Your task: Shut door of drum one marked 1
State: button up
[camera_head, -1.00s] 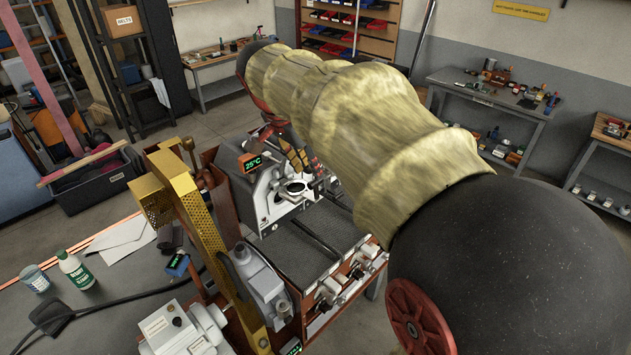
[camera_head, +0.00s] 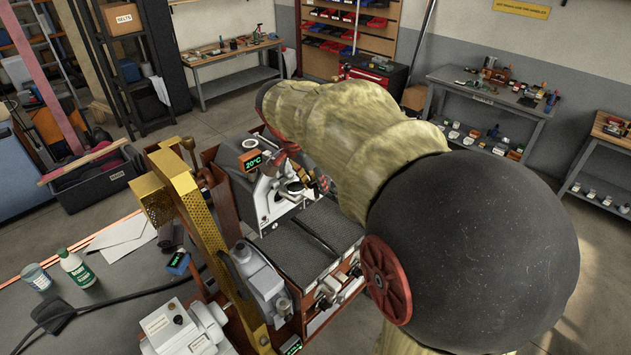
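The sample roaster stands on the bench in the middle of the head view, with a white drum front (camera_head: 268,199) below a small orange display (camera_head: 252,161) that reads about 20°C. A dark round opening with a pale rim (camera_head: 294,187) shows on the white unit. I cannot make out a mark 1 or tell how far the drum door stands open. My gripper (camera_head: 316,180) is at the end of my sleeved arm, close to the right of this opening. It is small and partly hidden by the arm. I cannot tell whether it touches the door or how its fingers stand.
A brass-coloured perforated frame (camera_head: 205,240) rises left of the roaster. A dark cooling tray (camera_head: 285,252) lies in front of the drum. A green-labelled bottle (camera_head: 77,268) and a jar (camera_head: 37,278) stand on the bench at left. My arm hides the roaster's right side.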

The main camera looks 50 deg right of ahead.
jog(key=c, duration=0.6)
grip_shut()
